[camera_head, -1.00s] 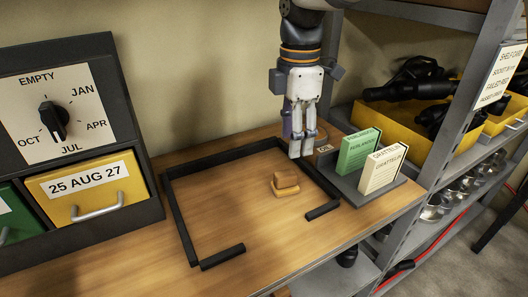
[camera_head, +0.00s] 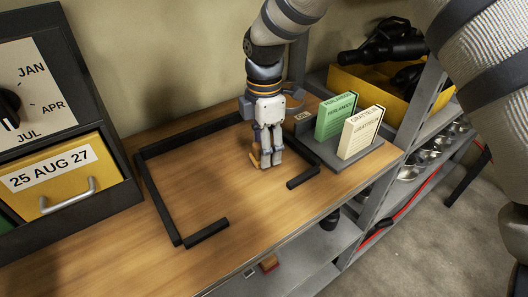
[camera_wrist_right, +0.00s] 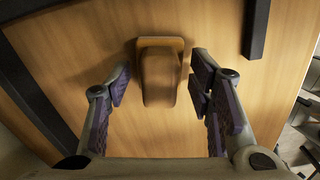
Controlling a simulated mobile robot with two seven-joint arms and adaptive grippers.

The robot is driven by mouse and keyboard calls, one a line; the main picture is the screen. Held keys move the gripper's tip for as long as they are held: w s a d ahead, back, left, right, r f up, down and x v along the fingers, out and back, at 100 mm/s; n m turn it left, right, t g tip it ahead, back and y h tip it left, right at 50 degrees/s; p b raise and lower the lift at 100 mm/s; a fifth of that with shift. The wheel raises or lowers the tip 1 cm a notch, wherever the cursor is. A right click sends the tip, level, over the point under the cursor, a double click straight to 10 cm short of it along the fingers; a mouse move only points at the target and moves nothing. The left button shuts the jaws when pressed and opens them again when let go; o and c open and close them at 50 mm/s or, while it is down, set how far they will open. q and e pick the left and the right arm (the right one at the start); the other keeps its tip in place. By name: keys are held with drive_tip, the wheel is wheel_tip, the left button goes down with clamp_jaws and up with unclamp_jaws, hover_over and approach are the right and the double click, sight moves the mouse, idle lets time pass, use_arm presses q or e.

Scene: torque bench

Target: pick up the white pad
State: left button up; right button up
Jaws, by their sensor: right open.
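The white pad (camera_head: 362,132), cream-coloured with printed lettering, stands upright in the dark holder (camera_head: 340,155), in front of and to the right of a green pad (camera_head: 336,117). My right gripper (camera_head: 267,161) is left of the holder, low over the bench, apart from the white pad. In the right wrist view, its open fingers (camera_wrist_right: 160,80) stand on both sides of a small wooden block (camera_wrist_right: 160,72). In the head view the gripper mostly hides this block (camera_head: 255,154). The white pad does not show in the wrist view. My left gripper is not in view.
A black frame (camera_head: 162,208) with a front gap lies on the wooden bench (camera_head: 205,185). A cabinet with a yellow drawer (camera_head: 60,175) stands at left. Shelving with a yellow bin (camera_head: 395,92) is at right. The bench inside the frame is largely clear.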

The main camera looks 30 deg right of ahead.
clamp_jaws()
drive_tip(key=shift+r, duration=0.15)
drive_tip(key=shift+r, duration=0.3)
drive_tip(key=r, duration=0.3)
drive_tip(key=shift+s+r, duration=0.25)
drive_tip(key=shift+r, duration=0.05)
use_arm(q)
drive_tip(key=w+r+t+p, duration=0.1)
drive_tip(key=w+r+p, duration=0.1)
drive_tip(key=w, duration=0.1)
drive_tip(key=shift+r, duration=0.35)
use_arm(e)
drive_tip(key=s+a+r, duration=0.3)
drive_tip(key=s+r, duration=0.5)
drive_tip(key=s, duration=0.5)
drive_tip(key=shift+r, duration=0.3)
drive_tip(key=shift+s, duration=0.1)
